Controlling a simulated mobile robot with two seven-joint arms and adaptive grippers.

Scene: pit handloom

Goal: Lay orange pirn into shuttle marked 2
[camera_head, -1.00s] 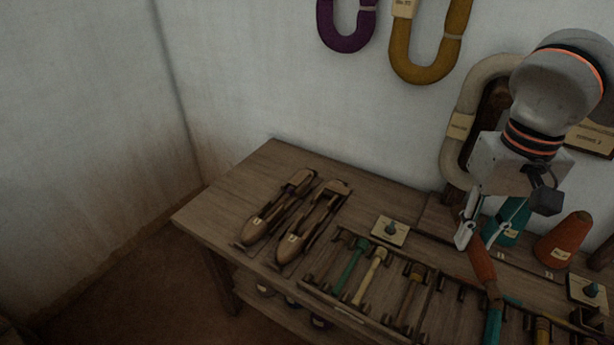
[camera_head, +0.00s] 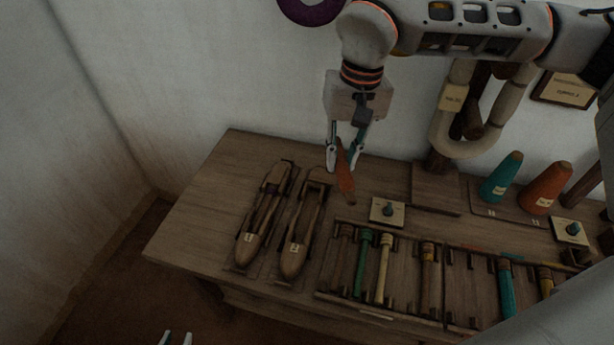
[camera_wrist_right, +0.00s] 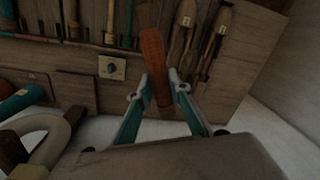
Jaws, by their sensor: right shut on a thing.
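The orange pirn (camera_head: 346,181) hangs tilted between the fingertips of my right gripper (camera_head: 345,163), which is shut on it above the table's back part. The pirn (camera_wrist_right: 153,58) also shows between the fingers in the right wrist view. Two wooden shuttles lie side by side at the table's left: a left shuttle (camera_head: 262,214) and a right shuttle (camera_head: 305,222). Each has a small pale label whose number I cannot read surely. The pirn is behind and right of the right shuttle, apart from it. My left gripper (camera_head: 175,339) shows only its open fingertips at the bottom edge.
A rack (camera_head: 404,305) with several coloured pirns stands right of the shuttles. A small plate with a knob (camera_head: 388,211) lies behind it. Teal (camera_head: 502,178) and orange (camera_head: 546,188) cones stand at the back right. The table's (camera_head: 225,185) back left is bare.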

